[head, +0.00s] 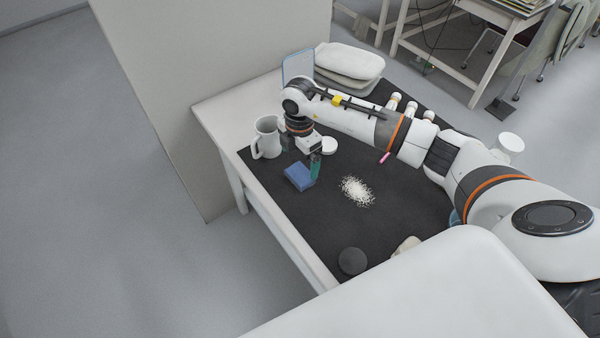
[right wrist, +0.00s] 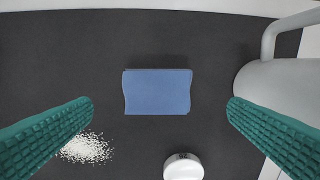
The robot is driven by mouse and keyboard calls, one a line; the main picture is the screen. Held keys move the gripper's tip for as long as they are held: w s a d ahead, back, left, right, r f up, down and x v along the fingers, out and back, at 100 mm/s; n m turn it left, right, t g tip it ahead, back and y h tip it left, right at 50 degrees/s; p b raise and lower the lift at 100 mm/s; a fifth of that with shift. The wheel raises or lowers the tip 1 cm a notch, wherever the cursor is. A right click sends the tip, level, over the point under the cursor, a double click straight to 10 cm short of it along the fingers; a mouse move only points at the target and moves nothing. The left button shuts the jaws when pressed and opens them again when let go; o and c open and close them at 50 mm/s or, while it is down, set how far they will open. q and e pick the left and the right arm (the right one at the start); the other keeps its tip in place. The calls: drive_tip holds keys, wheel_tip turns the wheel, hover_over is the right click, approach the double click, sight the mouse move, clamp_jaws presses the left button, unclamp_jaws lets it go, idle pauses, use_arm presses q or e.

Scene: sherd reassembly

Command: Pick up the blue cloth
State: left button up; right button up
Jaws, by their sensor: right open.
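The blue cloth (head: 298,177) lies folded into a small block on the black mat (head: 300,213), near the table's front-left edge. In the right wrist view the cloth (right wrist: 157,92) is near the middle, between the two green fingers and beyond their tips. My right gripper (head: 308,168) is open and empty above the cloth; one green finger covers part of the cloth's right side in the head view. Its widely spread fingers also show in the right wrist view (right wrist: 160,107). My left gripper is not in view.
A grey mug (head: 267,137) stands close to the cloth. A round white lid-like piece (head: 328,145) and a pile of white grains (head: 357,191) are nearby. A dark round object (head: 352,261) lies at the near end. The mat between grains and dark object is clear.

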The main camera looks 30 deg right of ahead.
sight(300, 173)
drive_tip(key=shift+d+f, duration=0.1)
drive_tip(key=shift+f, duration=0.25)
drive_tip(key=f+p, duration=0.1)
drive_tip(key=f, duration=0.3)
drive_tip(key=shift+s+f, duration=0.15)
drive_tip(key=shift+s, duration=0.05)
drive_tip(key=shift+f, duration=0.2)
drive_tip(key=shift+c, duration=0.9)
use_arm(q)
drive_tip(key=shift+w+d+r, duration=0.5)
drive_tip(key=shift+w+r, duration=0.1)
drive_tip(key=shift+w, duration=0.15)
use_arm(e)
drive_tip(key=c, duration=0.9)
